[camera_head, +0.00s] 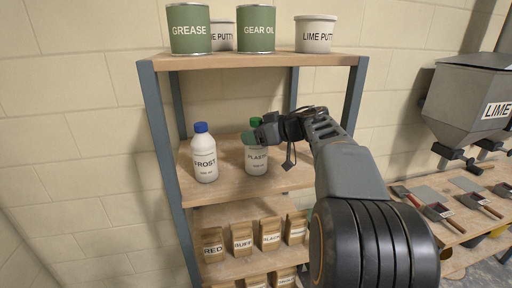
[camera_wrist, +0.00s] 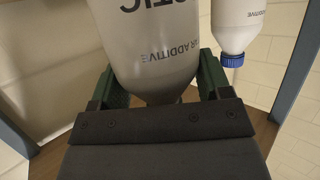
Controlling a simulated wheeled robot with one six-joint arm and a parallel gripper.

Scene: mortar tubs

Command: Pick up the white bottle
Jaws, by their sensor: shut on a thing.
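A white bottle with a green cap, labelled PLASTIC (camera_head: 257,160), is upright at the middle shelf. In the head view its base looks level with the board; I cannot tell if it touches. My gripper (camera_head: 259,136) reaches in from the right and is shut on this bottle near its neck. In the wrist view the same bottle (camera_wrist: 152,45) appears upside down between the green fingers of my gripper (camera_wrist: 160,85). Its neck and cap are mostly hidden there. A second white bottle, blue-capped and labelled FROST (camera_head: 204,158), stands to its left; it also shows in the wrist view (camera_wrist: 236,25).
The shelf unit (camera_head: 158,122) has blue-grey posts. Cans labelled GREASE (camera_head: 189,30) and GEAR OIL (camera_head: 256,30) and lime putty tubs stand on top. Brown bags (camera_head: 242,238) fill the shelves below. A grey LIME hopper (camera_head: 470,95) and a tool bench (camera_head: 450,230) are at right.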

